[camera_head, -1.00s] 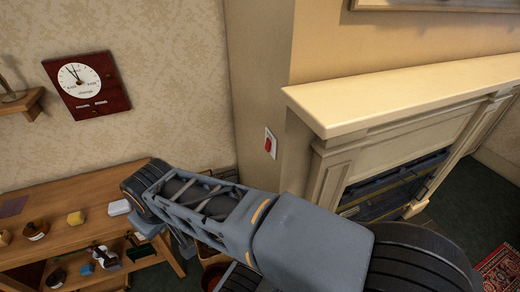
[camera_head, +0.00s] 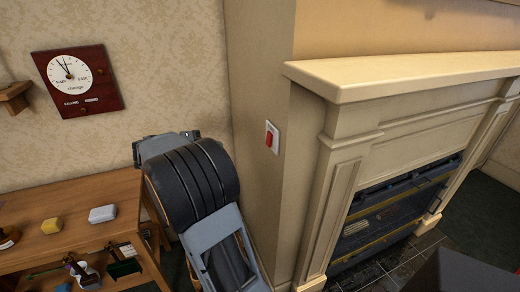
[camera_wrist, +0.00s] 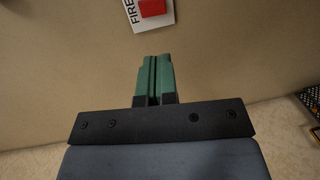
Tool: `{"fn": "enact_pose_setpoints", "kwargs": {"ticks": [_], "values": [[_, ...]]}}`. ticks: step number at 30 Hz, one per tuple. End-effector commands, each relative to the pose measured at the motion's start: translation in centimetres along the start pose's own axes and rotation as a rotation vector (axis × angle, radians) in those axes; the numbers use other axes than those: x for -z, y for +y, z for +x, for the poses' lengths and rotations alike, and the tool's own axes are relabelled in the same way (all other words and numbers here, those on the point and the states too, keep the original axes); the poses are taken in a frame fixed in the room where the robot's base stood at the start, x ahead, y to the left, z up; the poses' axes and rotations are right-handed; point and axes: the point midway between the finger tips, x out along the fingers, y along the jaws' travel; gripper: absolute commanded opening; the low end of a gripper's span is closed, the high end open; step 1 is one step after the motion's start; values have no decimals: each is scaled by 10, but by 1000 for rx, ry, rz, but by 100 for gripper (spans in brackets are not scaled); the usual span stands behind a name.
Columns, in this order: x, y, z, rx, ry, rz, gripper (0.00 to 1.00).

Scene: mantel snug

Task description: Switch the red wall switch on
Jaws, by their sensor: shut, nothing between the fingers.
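The red wall switch (camera_head: 269,139) sits on a white plate on the side face of the chimney breast, left of the mantel. In the wrist view its red rocker (camera_wrist: 152,8) shows at the top edge, on a plate with part of the word "FIRE". I cannot tell which way the rocker is tipped. My gripper (camera_wrist: 154,58) has green fingers, closed together and empty. They point toward the wall just below the switch in the wrist view, apart from the rocker. In the head view my arm stands left of the switch, and the fingers cannot be made out.
The cream mantel (camera_head: 400,75) juts out right of the switch, above a dark fireplace (camera_head: 390,220).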

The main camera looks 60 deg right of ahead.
Motion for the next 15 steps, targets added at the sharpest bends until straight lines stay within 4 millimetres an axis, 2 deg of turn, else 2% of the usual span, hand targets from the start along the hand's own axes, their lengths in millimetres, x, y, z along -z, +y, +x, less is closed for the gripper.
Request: {"fn": "enact_pose_setpoints", "kwargs": {"ticks": [10,15], "values": [[0,1,3,2,0,-1,0],[-1,1,23,2,-3,-3,0]]}}
